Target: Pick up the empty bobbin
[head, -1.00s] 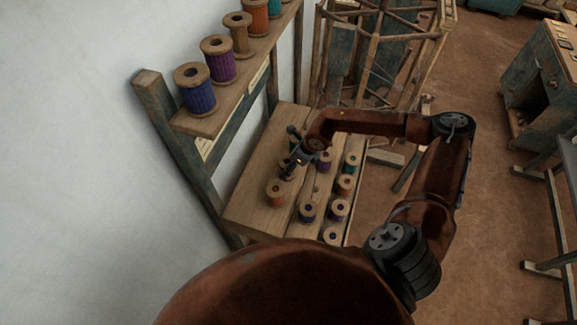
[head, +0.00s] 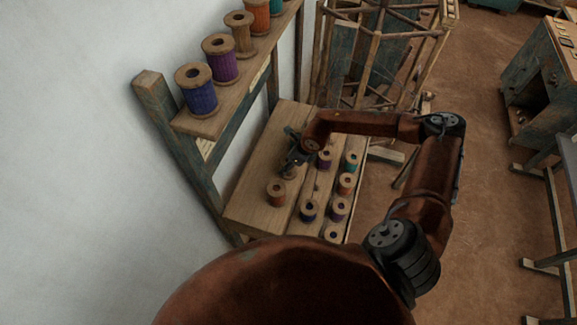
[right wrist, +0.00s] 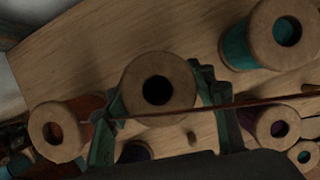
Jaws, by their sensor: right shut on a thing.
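A wooden bobbin (right wrist: 137,76) stands between the fingers of my right gripper (right wrist: 163,108) in the right wrist view. I see its round pale top flange with a dark hole; its core is hidden, so I cannot tell whether thread is on it. The fingers touch it from both sides, and the gripper is shut on it. In the head view my right gripper (head: 291,160) is low over the wooden bench, and part of the bobbin (head: 289,174) shows below it. My left gripper is in neither view.
Several thread bobbins stand close by on the bench (head: 255,205), including an orange one (head: 276,193) and a purple one (head: 325,160). A shelf (head: 205,122) with more bobbins runs along the white wall at left. A wooden frame (head: 372,50) stands behind the bench.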

